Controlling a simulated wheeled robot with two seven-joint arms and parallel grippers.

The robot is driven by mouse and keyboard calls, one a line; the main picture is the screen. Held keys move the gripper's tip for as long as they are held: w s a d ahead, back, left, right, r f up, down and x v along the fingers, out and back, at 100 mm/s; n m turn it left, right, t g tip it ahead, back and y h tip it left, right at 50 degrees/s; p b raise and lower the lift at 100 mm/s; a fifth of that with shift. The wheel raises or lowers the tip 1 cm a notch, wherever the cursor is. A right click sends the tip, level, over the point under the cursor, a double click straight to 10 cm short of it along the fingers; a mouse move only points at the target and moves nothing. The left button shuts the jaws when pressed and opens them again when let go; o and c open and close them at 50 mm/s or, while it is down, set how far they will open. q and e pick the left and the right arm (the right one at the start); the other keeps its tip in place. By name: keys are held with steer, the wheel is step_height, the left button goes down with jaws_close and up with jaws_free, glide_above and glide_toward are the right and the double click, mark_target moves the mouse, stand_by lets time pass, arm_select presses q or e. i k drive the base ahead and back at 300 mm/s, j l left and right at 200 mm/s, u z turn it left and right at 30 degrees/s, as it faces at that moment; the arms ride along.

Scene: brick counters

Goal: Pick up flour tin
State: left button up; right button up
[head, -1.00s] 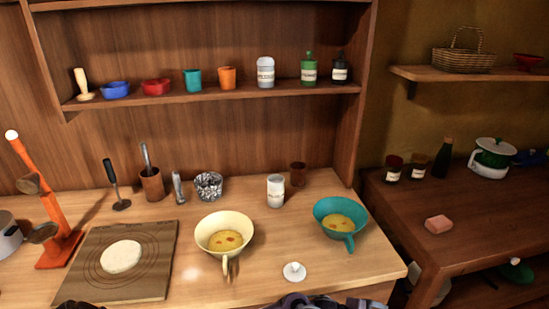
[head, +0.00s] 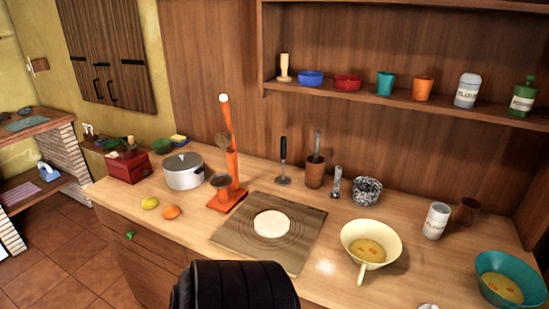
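A grey-white tin (head: 467,90) with a label that seems to read flour stands upright on the wall shelf, towards its right part. A white can (head: 435,220) with a dark-lettered label, too small to read surely, stands on the counter below. Neither is touched by a gripper. A black ribbed part of my own body shows at the bottom centre. No gripper fingers are visible in the head view.
On the counter (head: 325,265) are a board with dough (head: 271,223), a cream bowl (head: 371,244), a teal bowl (head: 510,279), an orange stand (head: 231,160) and a pot (head: 183,171). A green bottle (head: 523,97) stands right of the shelf tin.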

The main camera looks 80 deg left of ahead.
mark_target(435, 224)
steer(key=k+u, duration=0.1)
steer(key=u, duration=0.3)
steer(key=k+u, duration=0.1)
steer(key=u, duration=0.25)
steer(key=j+u, duration=0.1)
steer(key=u, duration=0.3)
steer(key=k, duration=0.05)
